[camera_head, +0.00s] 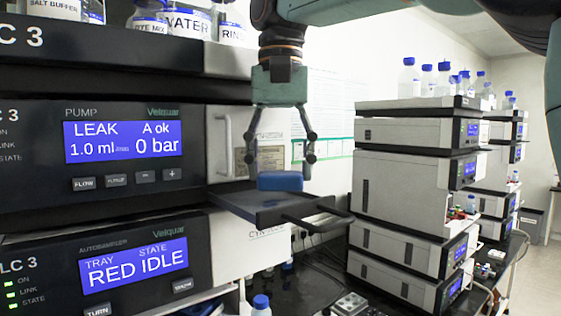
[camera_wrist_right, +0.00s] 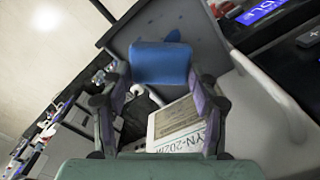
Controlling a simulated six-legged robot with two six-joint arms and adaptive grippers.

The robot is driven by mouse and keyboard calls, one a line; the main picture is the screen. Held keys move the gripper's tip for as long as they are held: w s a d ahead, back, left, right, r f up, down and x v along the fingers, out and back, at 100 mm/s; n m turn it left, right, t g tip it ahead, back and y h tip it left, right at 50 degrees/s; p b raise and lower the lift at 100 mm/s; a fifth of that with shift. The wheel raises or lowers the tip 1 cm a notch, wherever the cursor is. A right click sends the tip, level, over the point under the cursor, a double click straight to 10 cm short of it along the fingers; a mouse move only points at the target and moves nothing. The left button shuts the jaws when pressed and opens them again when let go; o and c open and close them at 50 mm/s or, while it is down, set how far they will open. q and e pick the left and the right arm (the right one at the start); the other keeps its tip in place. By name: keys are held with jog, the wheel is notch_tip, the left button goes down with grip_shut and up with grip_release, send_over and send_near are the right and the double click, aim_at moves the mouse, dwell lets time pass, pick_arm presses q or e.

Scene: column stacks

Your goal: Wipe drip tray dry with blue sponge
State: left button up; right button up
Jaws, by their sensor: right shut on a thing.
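The blue sponge (camera_head: 280,181) is a small block between the fingertips of my right gripper (camera_head: 280,168), which is shut on it. The drip tray (camera_head: 238,203) is a dark, shallow tray sticking out between the pump and the autosampler, with a dark loop handle at its right end. The sponge is at the tray's surface; I cannot tell whether it presses on it. In the right wrist view, the sponge (camera_wrist_right: 160,63) lies between the fingers of my right gripper (camera_wrist_right: 160,85), over the tray (camera_wrist_right: 128,38). A darker blue patch shows on the tray beyond the sponge. My left gripper is not in view.
The pump (camera_head: 135,150) above reads LEAK and 0 bar. The autosampler (camera_head: 120,265) below reads RED IDLE. A silvery handle (camera_head: 224,145) stands close left of my right gripper. Labelled bottles (camera_head: 187,20) stand on top. Another instrument stack (camera_head: 400,185) rises at right.

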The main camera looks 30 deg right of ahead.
jog(key=shift+s, duration=0.15)
jog(key=shift+f, duration=0.35)
jog(key=shift+f+b, duration=0.35)
jog(key=shift+b, duration=0.05)
jog(key=shift+f, duration=0.3)
dwell(0.3)
